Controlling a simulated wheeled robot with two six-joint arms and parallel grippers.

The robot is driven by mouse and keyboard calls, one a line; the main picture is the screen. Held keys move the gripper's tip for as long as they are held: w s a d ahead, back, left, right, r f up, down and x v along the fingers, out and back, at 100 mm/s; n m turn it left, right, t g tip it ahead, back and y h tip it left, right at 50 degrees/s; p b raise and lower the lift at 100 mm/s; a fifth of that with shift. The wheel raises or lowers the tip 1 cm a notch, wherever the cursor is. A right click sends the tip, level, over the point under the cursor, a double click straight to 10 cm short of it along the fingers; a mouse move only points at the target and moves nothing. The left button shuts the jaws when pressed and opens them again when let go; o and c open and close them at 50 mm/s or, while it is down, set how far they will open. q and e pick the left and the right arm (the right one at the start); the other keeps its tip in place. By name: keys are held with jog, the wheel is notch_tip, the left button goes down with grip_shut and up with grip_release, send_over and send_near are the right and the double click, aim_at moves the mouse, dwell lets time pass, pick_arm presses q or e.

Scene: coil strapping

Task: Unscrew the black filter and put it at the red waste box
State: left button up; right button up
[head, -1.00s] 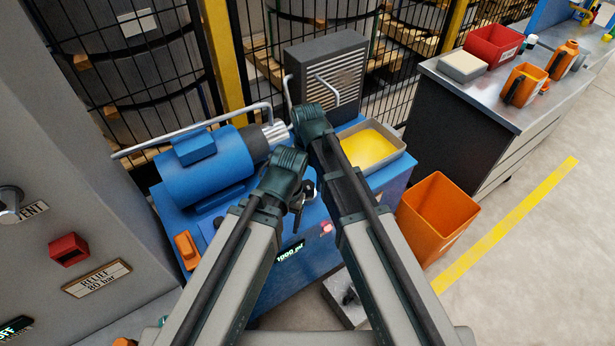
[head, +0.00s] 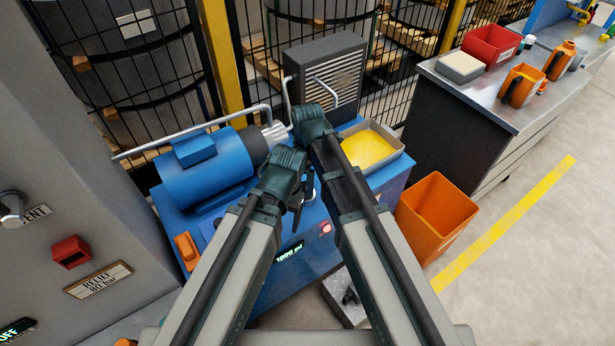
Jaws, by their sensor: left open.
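My left gripper (head: 302,197) is open, its dark fingers pointing down over the blue power unit (head: 290,275) in the middle of the head view. I see nothing held in it. I cannot make out the black filter; my arms cover much of the unit's top. My right arm reaches over the unit, and its gripper is hidden behind its own links. A red box (head: 490,45) with a white label stands on the workbench at the upper right. An open orange-red bin (head: 437,215) stands on the floor right of the unit.
A blue motor (head: 205,170) and a tray with a yellow inside (head: 368,150) sit on the unit. A finned grey cooler (head: 325,72) and wire fence stand behind. The workbench (head: 470,115) holds orange containers. A grey cabinet (head: 75,215) is at left. The right floor is clear.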

jog(key=shift+m, duration=1.1)
jog(key=m, duration=0.4)
jog(key=shift+s, duration=0.1)
jog(key=m, duration=0.6)
jog(key=shift+s+a+m, duration=0.1)
jog(key=shift+s+m, duration=0.05)
jog(key=shift+m, duration=0.25)
jog(key=shift+m, duration=0.3)
jog(key=m, duration=0.5)
jog(key=shift+a, duration=0.1)
jog(key=m, duration=0.5)
jog(key=shift+a+m, duration=0.15)
jog(key=shift+m, duration=0.25)
